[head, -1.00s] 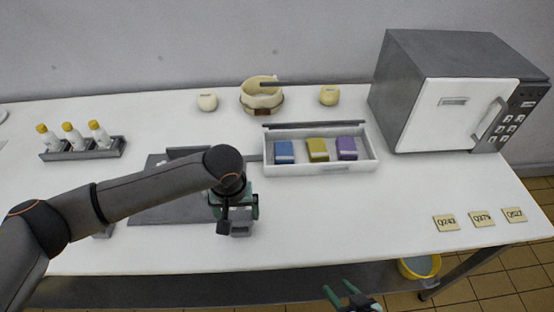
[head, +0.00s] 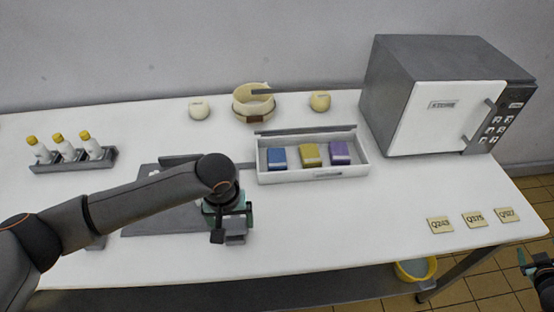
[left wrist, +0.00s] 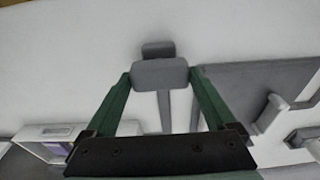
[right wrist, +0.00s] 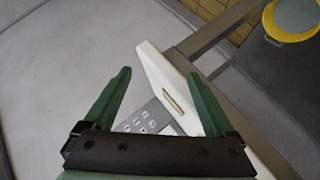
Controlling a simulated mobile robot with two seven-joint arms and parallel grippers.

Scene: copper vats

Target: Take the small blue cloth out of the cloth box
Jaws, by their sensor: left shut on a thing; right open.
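The small blue cloth (head: 277,157) lies at the left in the white cloth box (head: 315,176), beside a yellow cloth (head: 311,155) and a purple cloth (head: 340,152). My left gripper (head: 232,233) is left of and nearer than the box. In the left wrist view my left gripper (left wrist: 160,75) is shut on a grey block-like handle (left wrist: 160,73) with a grey bar running from it. The box also shows at the lower left of that view (left wrist: 38,135). My right gripper (right wrist: 163,90) is open and empty; it also shows at the right edge of the head view (head: 533,264).
A grey board (head: 150,222) lies under my left arm. A bottle rack (head: 75,163) stands at the left. A cream pot (head: 254,103) and two small round jars stand behind the box. A microwave (head: 445,100) stands at the right. Small labels (head: 474,220) lie near the right edge.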

